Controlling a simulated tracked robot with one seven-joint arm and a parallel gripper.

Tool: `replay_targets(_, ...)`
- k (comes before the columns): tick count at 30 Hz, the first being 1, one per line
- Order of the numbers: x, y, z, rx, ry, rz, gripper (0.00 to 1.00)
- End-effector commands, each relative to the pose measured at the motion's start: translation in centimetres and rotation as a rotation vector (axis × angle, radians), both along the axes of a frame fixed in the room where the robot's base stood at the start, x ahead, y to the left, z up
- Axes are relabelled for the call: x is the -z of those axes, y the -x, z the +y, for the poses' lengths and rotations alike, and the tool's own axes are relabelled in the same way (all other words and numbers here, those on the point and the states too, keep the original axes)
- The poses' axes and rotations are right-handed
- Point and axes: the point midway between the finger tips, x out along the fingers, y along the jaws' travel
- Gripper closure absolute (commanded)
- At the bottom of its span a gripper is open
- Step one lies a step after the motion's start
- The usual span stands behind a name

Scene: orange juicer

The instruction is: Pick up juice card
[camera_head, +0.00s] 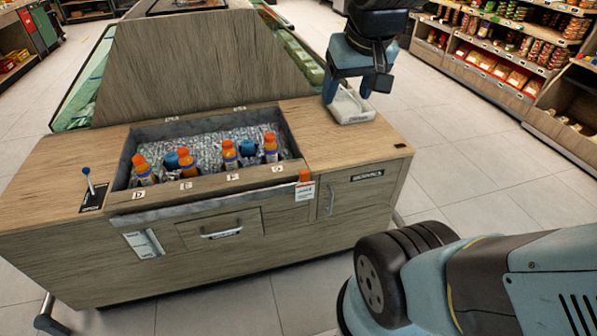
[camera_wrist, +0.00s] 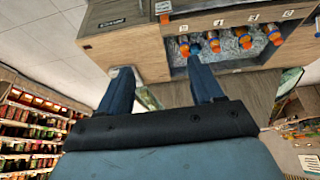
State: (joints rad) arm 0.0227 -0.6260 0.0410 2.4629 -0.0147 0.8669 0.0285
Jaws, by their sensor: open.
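A small white card with an orange top, which looks like the juice card (camera_head: 304,191), is at the front edge of the wooden counter, right of the ice bin. Its print is too small to read. In the wrist view the card (camera_wrist: 163,8) is at the top edge, partly cut off. My gripper (camera_head: 350,92) is open and points down over the counter's back right corner, above a white tray (camera_head: 350,106). The card is well apart from it, to the front left. In the wrist view my gripper (camera_wrist: 159,80) has both fingers spread with nothing between them.
An ice bin (camera_head: 203,190) holds several orange-capped bottles and blue-topped items. A lever (camera_head: 88,182) stands at the left of the counter. A drawer (camera_head: 221,231) and a labelled cabinet door (camera_head: 362,190) are in front. A tall wooden panel (camera_head: 190,70) rises behind.

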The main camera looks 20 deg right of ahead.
Motion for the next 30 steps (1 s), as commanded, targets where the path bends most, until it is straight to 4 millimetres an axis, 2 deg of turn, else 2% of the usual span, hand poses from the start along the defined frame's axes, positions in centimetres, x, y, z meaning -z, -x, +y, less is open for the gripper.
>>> replay_targets(3, 1.2, -2.9, -0.2, 0.008, 0.017, 0.048, 0.34)
replay_targets(8, 3.1, -6.7, -0.3, 0.014, 0.033, 0.102, 0.34)
replay_targets(14, 6.3, -11.1, -0.5, 0.015, 0.045, 0.171, 0.34)
replay_targets(23, 12.8, -17.2, -0.8, 0.011, 0.043, 0.271, 0.34)
replay_targets(30, 19.2, -21.1, -0.8, 0.005, 0.021, 0.348, 0.34)
